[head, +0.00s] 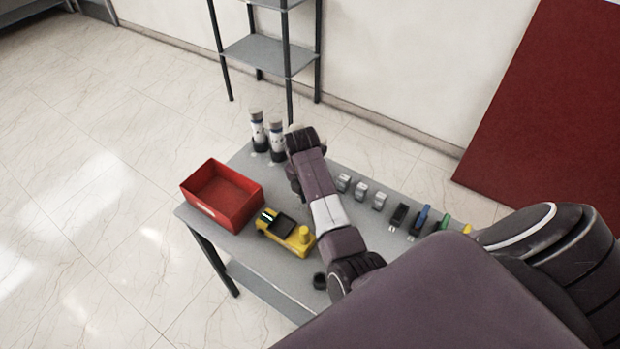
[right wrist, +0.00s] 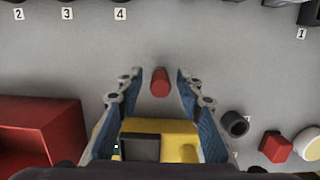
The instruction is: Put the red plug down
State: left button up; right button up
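The red plug (right wrist: 160,82) is a small red cylinder on the grey table, seen in the right wrist view. It sits between the fingertips of my right gripper (right wrist: 156,80), with a visible gap to each finger. The fingers are spread and hold nothing. In the head view my right arm reaches over the table; its fingers and the red plug are hidden. My left gripper is not in view.
A red crate (head: 243,221) and a yellow device (head: 285,232) stand on the table (head: 283,277); the device (right wrist: 178,128) lies below the fingers. A black ring (right wrist: 235,124) and another red piece (right wrist: 275,146) are to the right. Connectors line the far edge.

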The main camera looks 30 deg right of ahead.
notch_tip(320, 180, up, 12)
jog(key=a+b, duration=0.1)
jog(key=b, duration=0.2)
jog(key=shift+s+a+f, duration=0.15)
jog(key=shift+s+a, duration=0.1)
jog(key=shift+a, duration=0.1)
